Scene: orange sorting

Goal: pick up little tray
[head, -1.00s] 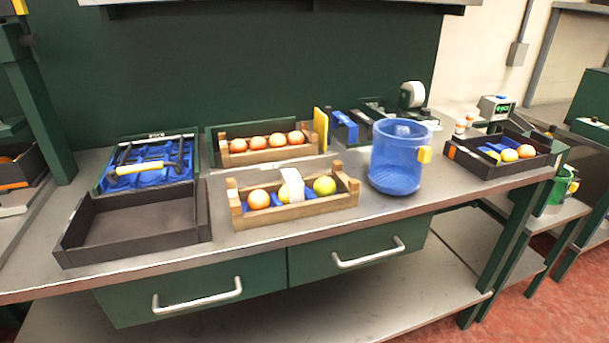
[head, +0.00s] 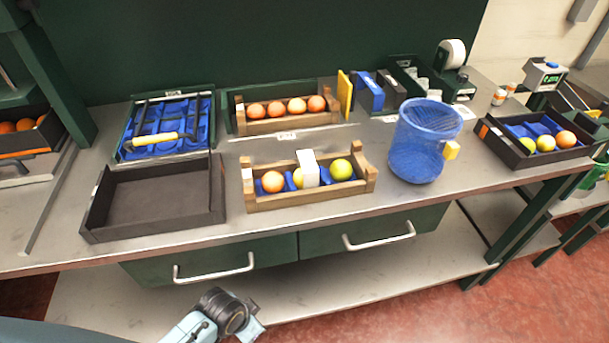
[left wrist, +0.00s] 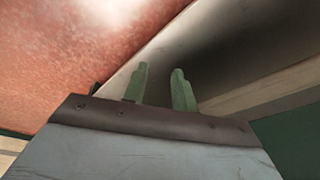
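Several trays stand on the workbench; I cannot tell which is the little tray. An empty black tray (head: 150,231) sits at the front left. A wooden crate (head: 312,197) at the front middle holds an orange, yellow-green fruit and a white block. A small dark tray (head: 517,159) at the right holds yellow and orange fruit on blue. My left gripper (left wrist: 161,88) shows in the left wrist view, with two green fingers apart and nothing between them. In the head view a light-blue arm link of mine is low in front of the bench. My right gripper is out of view.
A blue mesh bin (head: 419,150) stands right of the wooden crate. A second crate of oranges (head: 285,124) and a blue-lined tool tray (head: 122,142) are behind. Drawers with handles (head: 378,238) sit under the bench's front edge. Red floor is open at the lower right.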

